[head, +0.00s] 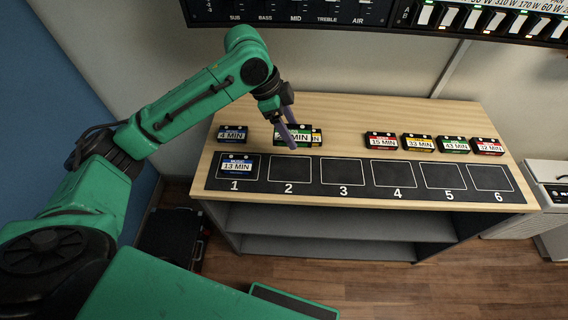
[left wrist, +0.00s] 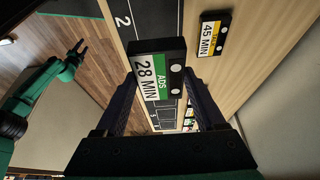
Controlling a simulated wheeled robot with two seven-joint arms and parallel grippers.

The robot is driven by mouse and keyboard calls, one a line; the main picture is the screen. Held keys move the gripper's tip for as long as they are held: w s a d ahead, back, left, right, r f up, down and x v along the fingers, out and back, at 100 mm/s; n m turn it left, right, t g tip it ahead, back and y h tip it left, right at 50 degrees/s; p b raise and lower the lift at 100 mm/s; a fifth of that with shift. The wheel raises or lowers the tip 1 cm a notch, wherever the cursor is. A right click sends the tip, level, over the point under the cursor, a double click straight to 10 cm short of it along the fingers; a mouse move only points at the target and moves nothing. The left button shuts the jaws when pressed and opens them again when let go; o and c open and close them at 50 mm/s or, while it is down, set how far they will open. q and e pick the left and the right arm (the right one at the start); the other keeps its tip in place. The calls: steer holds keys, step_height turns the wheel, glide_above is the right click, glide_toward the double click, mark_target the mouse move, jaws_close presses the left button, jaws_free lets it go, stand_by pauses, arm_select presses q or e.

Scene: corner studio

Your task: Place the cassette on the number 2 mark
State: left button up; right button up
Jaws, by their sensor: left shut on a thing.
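My left gripper (head: 290,138) is shut on a cassette with a green label (head: 279,134), which reads 28 MIN in the left wrist view (left wrist: 148,78). It looks larger there than the cassette on the table, so it appears held above the tabletop. In the head view it is behind the number 2 mark (head: 290,172), an empty outlined square on the black strip. The 2 also shows in the left wrist view (left wrist: 123,21). My right gripper (left wrist: 77,49) shows small in the left wrist view, its fingers apart and empty; it is outside the head view.
A yellow 45 MIN cassette (left wrist: 210,37) lies near the held one, partly hidden in the head view (head: 317,138). A 13 MIN cassette (head: 237,167) lies on mark 1. A blue cassette (head: 232,135) is behind it. Several cassettes stand at the right; marks 3 to 6 are bare.

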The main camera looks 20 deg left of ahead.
arm_select(q)
glide_above(292, 169)
steer(key=a, duration=0.1)
step_height(292, 169, down, 6)
step_height(292, 169, down, 7)
steer(key=shift+a+p, duration=0.1)
steer(key=shift+p, duration=0.2)
arm_select(e)
steer(key=shift+s+d+r, duration=0.1)
steer(key=shift+s+r, duration=0.25)
steer(key=shift+r, duration=0.05)
arm_select(q)
steer(key=shift+s, duration=0.1)
steer(key=shift+f, duration=0.2)
steer(key=o, duration=1.4)
steer(key=shift+c, duration=0.2)
arm_select(e)
steer(key=shift+w, duration=0.15)
arm_select(q)
steer(key=shift+r, duration=0.1)
steer(key=b+v, duration=0.1)
steer(key=v, duration=1.1)
arm_select(e)
steer(key=shift+f, duration=0.55)
